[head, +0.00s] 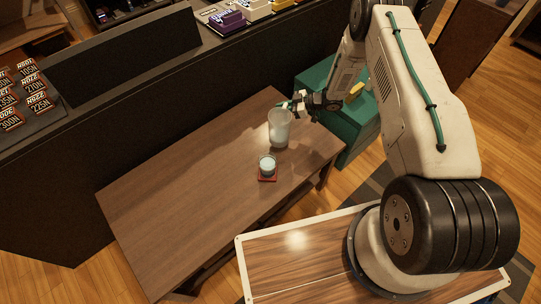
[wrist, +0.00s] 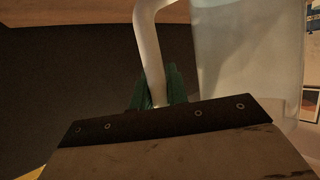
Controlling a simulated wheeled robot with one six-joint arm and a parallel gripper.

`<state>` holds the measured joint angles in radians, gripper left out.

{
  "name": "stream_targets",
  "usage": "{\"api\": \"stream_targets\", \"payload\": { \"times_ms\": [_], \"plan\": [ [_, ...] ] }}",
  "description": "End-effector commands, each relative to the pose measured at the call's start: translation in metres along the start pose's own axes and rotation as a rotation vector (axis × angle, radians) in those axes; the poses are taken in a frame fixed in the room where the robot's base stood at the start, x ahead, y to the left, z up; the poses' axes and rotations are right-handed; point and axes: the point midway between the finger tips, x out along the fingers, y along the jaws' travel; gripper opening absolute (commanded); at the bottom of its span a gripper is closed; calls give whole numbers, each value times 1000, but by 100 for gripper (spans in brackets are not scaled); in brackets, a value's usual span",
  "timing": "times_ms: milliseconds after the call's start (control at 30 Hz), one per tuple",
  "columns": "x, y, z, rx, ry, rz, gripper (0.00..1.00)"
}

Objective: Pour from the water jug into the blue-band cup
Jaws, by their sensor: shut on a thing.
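The water jug (head: 280,130) is a translucent, frosted vessel near the far right end of the brown wooden table (head: 170,195). It looks upright in the head view; I cannot tell whether its base touches the table. My gripper (head: 299,104) is at the jug's upper right side, shut on its handle. In the wrist view the pale handle (wrist: 149,50) runs down to the green fingertips (wrist: 157,88), with the jug's body (wrist: 245,60) to the right. A small glass cup (head: 267,166) with pale contents stands on a red coaster (head: 267,178), just nearer than the jug. Its band colour is not clear.
A green cabinet (head: 340,110) stands beyond the table's right end, under my arm. A dark counter (head: 130,130) with labelled boxes runs behind the table. The left half of the table is clear.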

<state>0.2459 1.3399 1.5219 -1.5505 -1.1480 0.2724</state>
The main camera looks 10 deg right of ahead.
Motion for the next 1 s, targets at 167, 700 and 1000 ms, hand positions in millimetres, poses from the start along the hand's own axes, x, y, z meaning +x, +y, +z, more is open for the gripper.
{"api": "stream_targets", "payload": {
  "times_ms": [167, 700, 1000],
  "plan": [
    [3, 0, -2, 31, 8, -18, 0],
    [-13, 0, -45, 33, 8, -22, 0],
    [-13, 1, -45, 33, 8, -21, 0]
  ]
}}
